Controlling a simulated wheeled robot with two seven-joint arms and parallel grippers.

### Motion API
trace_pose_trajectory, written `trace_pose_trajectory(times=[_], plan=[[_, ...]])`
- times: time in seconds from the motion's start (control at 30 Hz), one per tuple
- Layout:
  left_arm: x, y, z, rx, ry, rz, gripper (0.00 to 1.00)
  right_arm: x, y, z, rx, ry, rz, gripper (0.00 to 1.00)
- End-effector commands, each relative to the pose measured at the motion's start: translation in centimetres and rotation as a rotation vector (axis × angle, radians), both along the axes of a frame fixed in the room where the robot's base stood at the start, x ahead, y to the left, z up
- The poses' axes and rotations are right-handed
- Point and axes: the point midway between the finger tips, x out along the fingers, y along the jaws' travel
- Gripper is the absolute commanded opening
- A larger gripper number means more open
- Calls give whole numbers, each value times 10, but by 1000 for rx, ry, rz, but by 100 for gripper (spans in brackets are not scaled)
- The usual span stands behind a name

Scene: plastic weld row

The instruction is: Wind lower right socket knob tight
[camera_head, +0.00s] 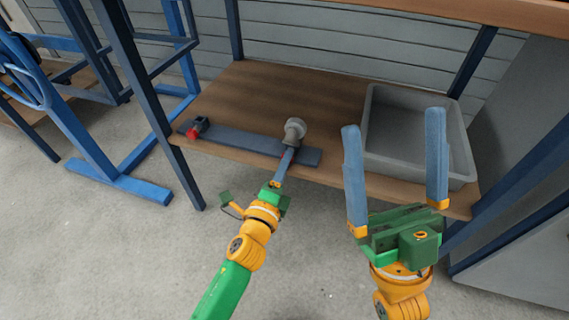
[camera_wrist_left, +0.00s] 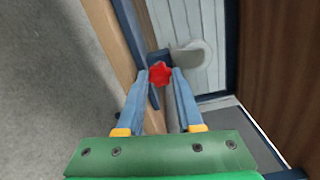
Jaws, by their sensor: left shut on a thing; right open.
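A dark blue-grey bar (camera_head: 240,140) lies along the front of the wooden shelf. A light grey pipe fitting (camera_head: 295,130) stands near its right end and also shows in the left wrist view (camera_wrist_left: 190,56). My left gripper (camera_head: 288,156) is shut on a red star-shaped knob (camera_wrist_left: 160,73) at that end. In the head view the fingers and fitting hide this knob. Another red knob (camera_head: 193,132) on a dark clamp sits at the bar's left end, apart from my grippers. My right gripper (camera_head: 394,120) is open and empty, in front of the grey bin.
A grey bin (camera_head: 372,135) stands on the right of the wooden shelf (camera_head: 240,88); it looks empty. Blue posts (camera_head: 150,95) frame the shelf at the left, with an upper shelf edge (camera_head: 420,12) above. The shelf behind the bar is clear.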

Motion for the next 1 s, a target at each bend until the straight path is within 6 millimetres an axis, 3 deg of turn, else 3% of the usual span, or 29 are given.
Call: trace_pose_trajectory(times=[0.4,1.0], plan=[[-1,0,-1,-232,79,1,0,24,3,-16,-38,145,-13,100],[-1,0,-2,-294,101,0,0,31,4,-23,-50,193,-17,100]])
